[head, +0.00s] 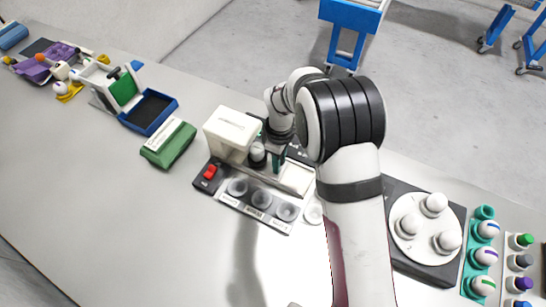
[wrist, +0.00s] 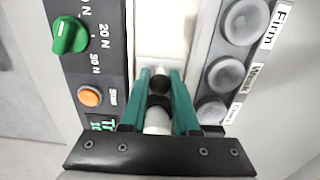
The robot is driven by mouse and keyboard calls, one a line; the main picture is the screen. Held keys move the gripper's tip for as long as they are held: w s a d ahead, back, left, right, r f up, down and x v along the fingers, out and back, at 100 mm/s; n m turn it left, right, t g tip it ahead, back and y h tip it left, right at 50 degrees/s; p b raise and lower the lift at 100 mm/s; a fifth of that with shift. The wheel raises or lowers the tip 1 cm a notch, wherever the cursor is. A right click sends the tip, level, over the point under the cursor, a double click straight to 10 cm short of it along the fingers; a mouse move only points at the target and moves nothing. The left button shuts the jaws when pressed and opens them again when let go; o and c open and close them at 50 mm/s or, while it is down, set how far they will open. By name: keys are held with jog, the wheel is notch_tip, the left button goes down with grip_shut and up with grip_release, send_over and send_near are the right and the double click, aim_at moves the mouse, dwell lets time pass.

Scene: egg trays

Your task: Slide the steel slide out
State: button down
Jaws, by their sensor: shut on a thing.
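The tester has a white housing (head: 232,130) on a dark base. A pale, steel-coloured strip (head: 292,178), which looks like the slide, lies along the base. My gripper (head: 277,165) points down beside the housing. In the wrist view its green fingers (wrist: 160,82) are shut on a small black-and-pale knob (wrist: 160,86), apparently the slide's. The lower end of the knob, and where it joins the slide, are hidden. A white, rounded piece (head: 257,149) stands just left of the fingers.
A red switch (head: 210,171) and a row of labelled round cups (head: 262,199) line the tester's front. A green box (head: 168,145) stands left; a round turntable (head: 408,243) stands right. The front table is clear.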

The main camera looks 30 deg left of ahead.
jog(key=shift+d, duration=2.95)
jog(key=c, duration=0.7)
grip_release()
jog(key=shift+d, duration=0.1)
jog(key=shift+r, duration=0.1)
notch_tip(320, 180, up, 6)
jog(key=shift+f, duration=0.1)
notch_tip(320, 180, up, 8)
